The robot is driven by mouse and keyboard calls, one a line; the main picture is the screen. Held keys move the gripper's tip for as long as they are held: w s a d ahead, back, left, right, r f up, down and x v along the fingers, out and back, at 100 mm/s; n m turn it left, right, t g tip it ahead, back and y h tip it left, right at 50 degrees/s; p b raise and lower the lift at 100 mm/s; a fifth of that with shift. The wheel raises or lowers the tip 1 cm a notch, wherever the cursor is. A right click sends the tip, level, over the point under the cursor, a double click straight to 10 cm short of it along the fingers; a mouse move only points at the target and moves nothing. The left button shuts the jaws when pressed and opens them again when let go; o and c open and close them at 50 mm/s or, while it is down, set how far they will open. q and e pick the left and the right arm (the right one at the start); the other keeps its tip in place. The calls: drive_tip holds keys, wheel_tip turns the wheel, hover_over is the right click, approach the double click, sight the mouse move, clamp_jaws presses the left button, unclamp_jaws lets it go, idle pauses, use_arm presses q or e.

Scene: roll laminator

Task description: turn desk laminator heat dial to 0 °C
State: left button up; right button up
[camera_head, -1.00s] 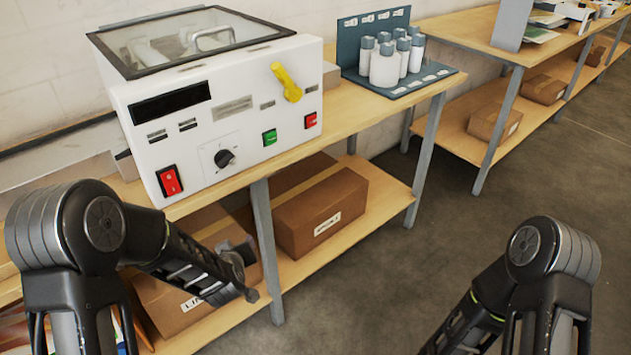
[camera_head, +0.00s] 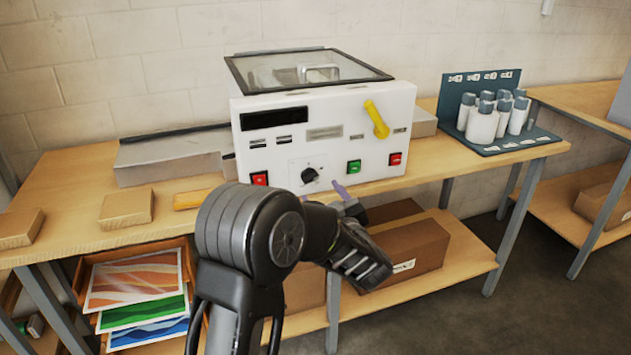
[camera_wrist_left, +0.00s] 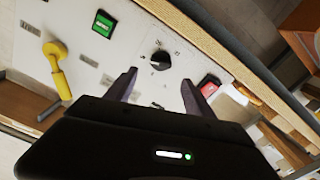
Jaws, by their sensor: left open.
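The desk laminator (camera_head: 410,110) is a white box with a clear lid on the workbench. Its heat dial (camera_head: 309,175) is a round black knob low on the front panel, with small marks around it; these are too small to read. In the left wrist view the dial (camera_wrist_left: 160,62) lies beyond the gap between my fingertips. My left gripper (camera_wrist_left: 167,88) is open and empty, pointing at the panel. In the head view my left gripper (camera_head: 325,190) is just below and right of the dial, partly hidden by my arm. I see no contact. My right gripper is out of view.
Near the dial are a red rocker switch (camera_head: 260,178), a green button (camera_head: 354,166), a red button (camera_head: 395,159) and a yellow lever (camera_head: 377,120). A bottle rack (camera_head: 456,110) stands at right. Wooden blocks (camera_head: 126,208) lie at left. Cardboard boxes sit on the lower shelf.

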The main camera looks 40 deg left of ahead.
sight(311, 179)
use_arm(q)
drive_tip(key=shift+p+x, duration=0.5)
drive_tip(key=shift+x, duration=3.45)
drive_tip(key=shift+f, duration=0.1)
clamp_jaws()
